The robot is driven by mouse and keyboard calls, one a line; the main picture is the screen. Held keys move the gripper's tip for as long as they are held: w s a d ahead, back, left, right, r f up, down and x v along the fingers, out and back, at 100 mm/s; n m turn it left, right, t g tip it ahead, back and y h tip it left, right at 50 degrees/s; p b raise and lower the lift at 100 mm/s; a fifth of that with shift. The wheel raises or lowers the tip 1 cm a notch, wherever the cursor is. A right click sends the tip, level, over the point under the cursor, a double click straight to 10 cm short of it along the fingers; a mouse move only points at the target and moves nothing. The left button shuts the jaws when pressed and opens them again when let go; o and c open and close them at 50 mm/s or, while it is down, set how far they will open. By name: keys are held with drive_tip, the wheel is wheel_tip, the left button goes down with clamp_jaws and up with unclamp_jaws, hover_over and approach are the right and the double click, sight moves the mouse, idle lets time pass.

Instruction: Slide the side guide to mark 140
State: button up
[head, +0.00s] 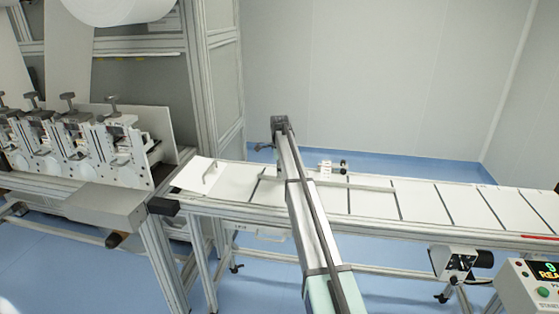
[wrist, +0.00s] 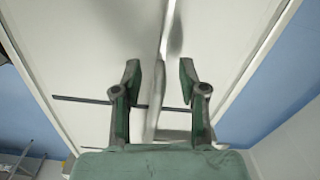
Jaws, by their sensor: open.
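The side guide (head: 362,182) is a thin pale rail lying along the conveyor in the head view. A small white bracket with a dark knob (head: 343,167) stands at its far side. In the wrist view, a thin metal bar (wrist: 166,40), seemingly this guide, runs lengthwise between the two fingers of my gripper (wrist: 159,78). The fingers are open, one on each side of the bar, with gaps visible. In the head view my arm crosses the conveyor and my gripper cannot be made out. No mark 140 is legible.
White sheets with dark gaps between them lie on the conveyor (head: 410,221). A motor (head: 452,263) and a control box (head: 530,286) are at the lower right. The slitter units (head: 75,140) and machine frame stand at the left. The right stretch of conveyor is clear.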

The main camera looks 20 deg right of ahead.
sight(278, 185)
drive_tip(key=shift+f, duration=1.2)
clamp_jaws()
drive_tip(key=shift+s+a+p, duration=0.2)
drive_tip(key=shift+s+a, duration=0.15)
drive_tip(key=shift+s, duration=0.35)
drive_tip(key=shift+s+a+p, duration=0.2)
drive_tip(key=shift+s+a, duration=0.15)
drive_tip(key=shift+s, duration=0.3)
unclamp_jaws()
